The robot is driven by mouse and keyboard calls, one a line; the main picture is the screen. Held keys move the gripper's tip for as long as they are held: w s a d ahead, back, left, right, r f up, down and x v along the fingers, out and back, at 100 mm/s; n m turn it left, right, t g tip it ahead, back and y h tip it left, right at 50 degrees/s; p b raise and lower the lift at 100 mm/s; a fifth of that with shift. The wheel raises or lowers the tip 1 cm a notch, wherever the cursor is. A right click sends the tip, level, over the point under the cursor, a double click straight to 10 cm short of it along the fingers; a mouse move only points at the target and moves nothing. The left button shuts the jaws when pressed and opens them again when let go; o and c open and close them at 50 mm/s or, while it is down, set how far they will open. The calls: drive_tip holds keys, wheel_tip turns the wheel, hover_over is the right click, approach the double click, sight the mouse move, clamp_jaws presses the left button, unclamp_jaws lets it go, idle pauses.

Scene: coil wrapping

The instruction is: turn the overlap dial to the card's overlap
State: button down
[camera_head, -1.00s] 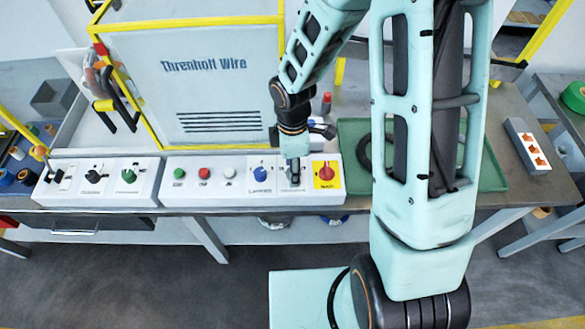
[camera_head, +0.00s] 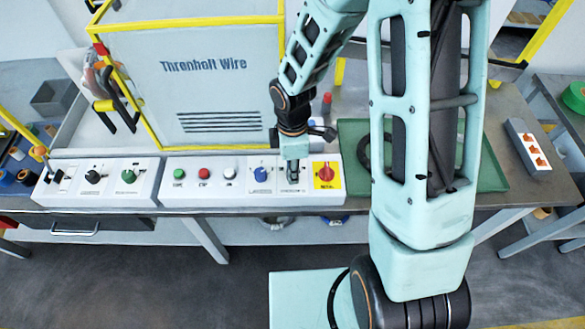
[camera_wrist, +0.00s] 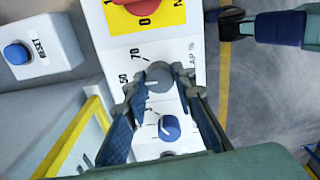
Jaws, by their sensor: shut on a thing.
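The overlap dial (camera_wrist: 159,77) is a grey round knob on a white panel, with 50 and 70 printed beside it and a partly hidden "LAP %" label. My gripper (camera_wrist: 157,80) is shut on the dial, one finger on each side. A pale pointer mark shows on the knob, but I cannot tell its exact reading. In the head view my gripper (camera_head: 292,172) reaches down onto the right part of the control box, mostly hiding the dial. I cannot make out a card with a readable overlap value.
A blue knob (camera_wrist: 169,128) sits close to the dial, between my fingers in the wrist view. A red switch on a yellow plate (camera_head: 326,173) is just right of the dial. A green tray (camera_head: 492,172) lies further right. The yellow-framed guard (camera_head: 215,80) stands behind.

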drive_tip(key=m+b, duration=0.3)
drive_tip(key=m, duration=0.3)
drive_tip(key=shift+f, duration=0.1)
drive_tip(key=m+b, duration=0.2)
drive_tip(key=m, duration=0.3)
drive_tip(key=shift+m, duration=0.3)
idle(0.3)
drive_tip(key=c, duration=1.6)
unclamp_jaws()
wheel_tip(320, 180, up, 12)
drive_tip(key=shift+r, duration=0.15)
